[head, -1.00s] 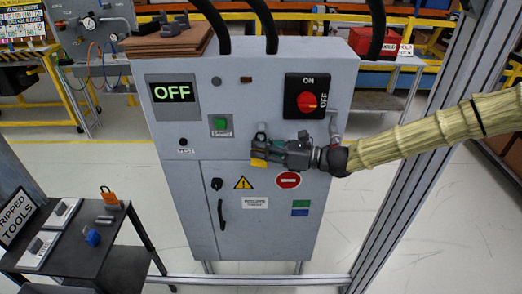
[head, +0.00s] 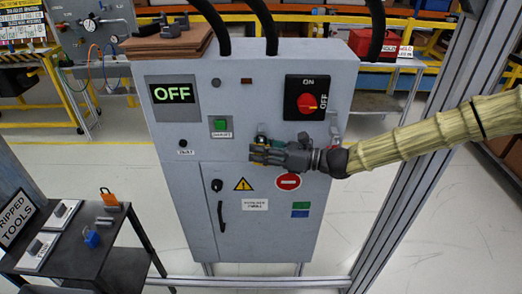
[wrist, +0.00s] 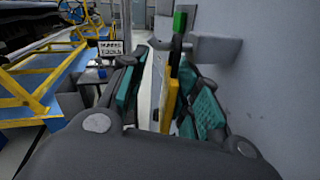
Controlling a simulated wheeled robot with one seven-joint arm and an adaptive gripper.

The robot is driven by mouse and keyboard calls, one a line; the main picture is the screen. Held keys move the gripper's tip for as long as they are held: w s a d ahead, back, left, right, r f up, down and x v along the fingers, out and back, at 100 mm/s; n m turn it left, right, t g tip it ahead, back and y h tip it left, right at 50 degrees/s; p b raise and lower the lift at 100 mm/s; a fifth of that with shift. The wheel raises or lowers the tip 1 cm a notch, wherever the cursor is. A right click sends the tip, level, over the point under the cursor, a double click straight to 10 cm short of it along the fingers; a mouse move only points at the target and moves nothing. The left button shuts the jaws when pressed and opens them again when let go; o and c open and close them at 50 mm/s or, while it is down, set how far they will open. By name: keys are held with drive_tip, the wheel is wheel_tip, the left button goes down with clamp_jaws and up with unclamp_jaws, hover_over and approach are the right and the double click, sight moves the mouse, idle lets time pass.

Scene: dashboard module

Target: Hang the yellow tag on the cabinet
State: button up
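The cabinet (head: 240,115) is the grey upright box in the middle of the head view, its display reading OFF. My gripper (head: 258,152) is at its front face, below the red rotary switch (head: 306,98). In the wrist view my gripper (wrist: 158,88) has its teal-padded fingers apart. The yellow tag (wrist: 171,103) stands upright, nearly edge-on, between them. It is close to the right finger, with a gap to the left finger. The tag is mostly hidden behind my gripper in the head view. I cannot tell whether it hangs from anything.
A dark side table (head: 75,262) at the lower left holds an orange padlock (head: 110,198), a blue padlock (head: 92,238) and a sign. A grey metal post (head: 425,150) stands right of the cabinet, close to my arm. A green button (head: 220,124) is left of my gripper.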

drive_tip(key=v, duration=1.2)
drive_tip(key=s+a+f+n+g+h, duration=0.1)
drive_tip(key=s+f+n+g+h, duration=0.1)
drive_tip(key=s+f, duration=0.45)
drive_tip(key=s+a+f+n+g+h, duration=0.1)
drive_tip(key=s+f+n+g+h, duration=0.2)
drive_tip(key=f, duration=0.7)
drive_tip(key=s+a+f+n+g+h, duration=0.1)
drive_tip(key=s+f+h, duration=0.1)
drive_tip(key=s+f, duration=0.55)
drive_tip(key=s+d+f+n+h, duration=0.5)
drive_tip(key=s+d+f+n, duration=0.2)
drive_tip(key=s, duration=0.3)
drive_tip(key=s+d+f+n+t+h, duration=0.1)
drive_tip(key=s+d+f+n+h, duration=0.4)
drive_tip(key=s+f+n, duration=0.5)
drive_tip(key=shift+d, duration=1.15)
